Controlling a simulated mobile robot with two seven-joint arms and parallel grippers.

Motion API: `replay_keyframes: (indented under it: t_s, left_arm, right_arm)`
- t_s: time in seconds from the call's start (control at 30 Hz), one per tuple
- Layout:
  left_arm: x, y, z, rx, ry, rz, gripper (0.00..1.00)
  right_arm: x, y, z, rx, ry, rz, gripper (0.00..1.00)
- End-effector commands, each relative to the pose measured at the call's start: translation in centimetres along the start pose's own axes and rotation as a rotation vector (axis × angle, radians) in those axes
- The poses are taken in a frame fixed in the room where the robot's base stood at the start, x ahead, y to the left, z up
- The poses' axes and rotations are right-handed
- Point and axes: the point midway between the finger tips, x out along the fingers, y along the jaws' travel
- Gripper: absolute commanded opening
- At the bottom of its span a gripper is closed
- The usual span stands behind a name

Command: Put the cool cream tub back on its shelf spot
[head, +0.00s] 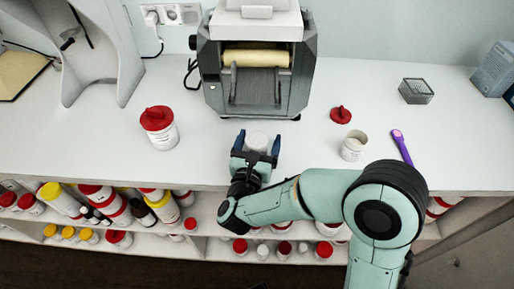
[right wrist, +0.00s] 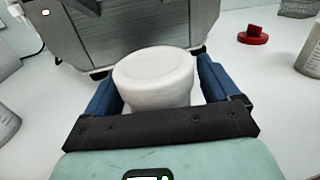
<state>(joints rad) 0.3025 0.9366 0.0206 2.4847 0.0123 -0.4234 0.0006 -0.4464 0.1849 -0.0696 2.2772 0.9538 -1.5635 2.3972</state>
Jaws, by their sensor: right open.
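A plain white tub (head: 258,140) stands on the counter in front of the mill, and it fills the middle of the right wrist view (right wrist: 155,78). My right gripper (head: 257,142) is open, with its two blue fingers on either side of this tub; the right wrist view shows a gap beside it. No label is readable, so I cannot tell if it is the cool cream tub. Below the counter, a shelf (head: 215,240) holds several tubs and bottles with red, yellow and white lids; my right arm hides part of it. My left gripper is not in view.
The grey mill (head: 256,75) stands behind the tub. A red-lidded white jar (head: 160,130) is to the left. An open white jar (head: 354,146), a loose red lid (head: 340,115), a purple spoon (head: 401,147) and a wire basket (head: 416,91) are to the right.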

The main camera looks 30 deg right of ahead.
Motion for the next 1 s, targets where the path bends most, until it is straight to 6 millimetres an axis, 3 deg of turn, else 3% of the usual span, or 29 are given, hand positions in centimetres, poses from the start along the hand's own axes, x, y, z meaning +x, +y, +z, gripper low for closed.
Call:
replay_keyframes:
  t_s: [0.03,0.17,0.27,0.67,1.0]
  left_arm:
    - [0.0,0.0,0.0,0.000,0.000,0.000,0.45]
    - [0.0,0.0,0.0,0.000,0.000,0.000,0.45]
    - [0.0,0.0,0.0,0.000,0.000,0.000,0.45]
    - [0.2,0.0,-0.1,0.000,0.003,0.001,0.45]
    - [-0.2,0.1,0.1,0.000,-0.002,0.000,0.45]
  right_arm:
    - [0.0,0.0,0.0,0.000,0.000,0.000,0.79]
    - [0.0,0.0,0.0,0.000,0.000,0.000,0.37]
    - [0.0,0.0,0.0,0.001,-0.001,0.000,0.25]
    - [-0.5,-0.1,1.0,0.004,-0.002,0.000,0.25]
    - [-0.4,-0.4,6.8,0.007,-0.003,-0.002,0.25]
